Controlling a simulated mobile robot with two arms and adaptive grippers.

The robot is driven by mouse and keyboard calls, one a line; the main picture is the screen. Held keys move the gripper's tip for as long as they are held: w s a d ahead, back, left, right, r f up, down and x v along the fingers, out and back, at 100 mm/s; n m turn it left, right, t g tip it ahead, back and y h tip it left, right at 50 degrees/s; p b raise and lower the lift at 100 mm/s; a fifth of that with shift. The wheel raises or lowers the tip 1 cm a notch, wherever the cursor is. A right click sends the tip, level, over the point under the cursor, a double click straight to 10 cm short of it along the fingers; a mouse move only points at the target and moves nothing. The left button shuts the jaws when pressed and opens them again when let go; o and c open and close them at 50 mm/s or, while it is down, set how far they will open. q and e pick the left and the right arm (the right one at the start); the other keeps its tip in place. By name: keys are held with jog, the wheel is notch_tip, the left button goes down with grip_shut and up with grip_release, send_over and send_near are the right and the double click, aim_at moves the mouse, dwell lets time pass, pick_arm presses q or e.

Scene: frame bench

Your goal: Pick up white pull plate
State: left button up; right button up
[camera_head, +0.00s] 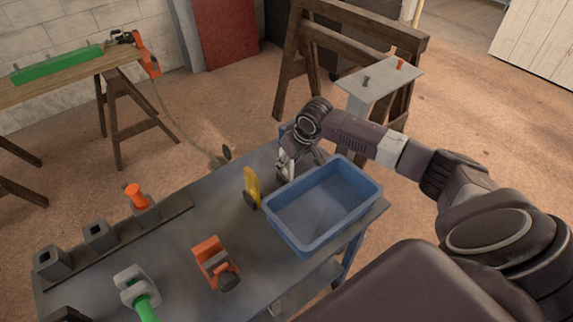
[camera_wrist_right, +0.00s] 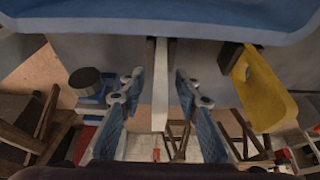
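A narrow white plate (camera_wrist_right: 160,88), which looks like the white pull plate, stands out from a dark bar and lies between my right gripper's fingers in the right wrist view. My right gripper (camera_wrist_right: 159,80) is open around it, with a gap visible on each side. In the head view my right gripper (camera_head: 287,168) is low at the far edge of the grey bench, behind the blue bin. There the plate is hard to separate from the fingers. My left gripper is not in view.
The blue bin (camera_head: 376,192) is close beside my right gripper. A yellow piece (camera_head: 252,183) stands to its left. An orange clamp-like tool (camera_head: 211,250), a green-handled tool (camera_head: 143,305) and grey holders (camera_head: 98,236) occupy the bench (camera_head: 185,255). A wooden trestle (camera_head: 290,70) stands behind.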

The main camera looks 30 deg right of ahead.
jog(key=shift+x, duration=0.95)
grip_shut()
jog(key=shift+r, duration=0.1)
